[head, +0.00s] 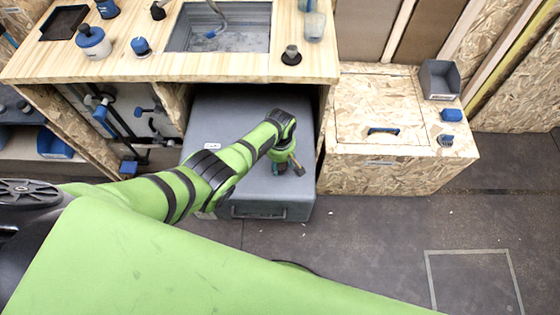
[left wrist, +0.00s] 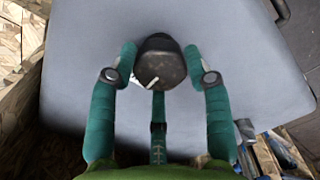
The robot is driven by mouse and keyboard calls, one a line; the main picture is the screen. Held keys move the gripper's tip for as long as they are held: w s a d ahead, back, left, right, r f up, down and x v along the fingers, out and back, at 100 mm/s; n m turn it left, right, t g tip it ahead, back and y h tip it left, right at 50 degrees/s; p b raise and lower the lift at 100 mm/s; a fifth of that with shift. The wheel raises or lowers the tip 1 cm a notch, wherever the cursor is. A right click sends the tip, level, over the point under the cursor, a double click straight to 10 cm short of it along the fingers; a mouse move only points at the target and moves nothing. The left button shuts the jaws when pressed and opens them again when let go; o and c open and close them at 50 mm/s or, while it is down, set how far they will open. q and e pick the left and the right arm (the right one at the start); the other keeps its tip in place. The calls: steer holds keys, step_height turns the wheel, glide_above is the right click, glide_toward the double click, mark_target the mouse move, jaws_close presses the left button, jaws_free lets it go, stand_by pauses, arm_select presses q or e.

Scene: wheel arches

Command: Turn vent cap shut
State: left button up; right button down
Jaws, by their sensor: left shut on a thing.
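The vent cap (left wrist: 160,66) is a dark round cap with a small white mark at its lower left, on top of a grey box (head: 215,115) under the counter. My left gripper (left wrist: 162,76) is shut on the cap, with green fingers on either side of it in the left wrist view. In the head view my left gripper (head: 287,162) reaches down onto the box top, and it hides most of the cap there. My right gripper does not show in either view.
A wooden counter (head: 130,66) with a sink (head: 237,40) stands above the box. A chipboard bench (head: 370,150) stands close on the right, with a grey bin (head: 440,80) on it. The dark floor in front is mostly clear.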

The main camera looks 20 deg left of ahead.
mark_target(281, 165)
arm_select(q)
steer(key=o, duration=1.1)
steer(key=shift+s+d+f, duration=0.15)
steer(key=shift+s+d, duration=0.1)
steer(key=shift+o, duration=0.2)
steer(key=shift+w, duration=0.1)
steer(key=shift+w+a+r, duration=0.1)
steer(key=shift+w+r, duration=0.05)
steer(key=shift+r, duration=0.25)
step_height(281, 165, up, 11)
steer(key=shift+r, duration=0.2)
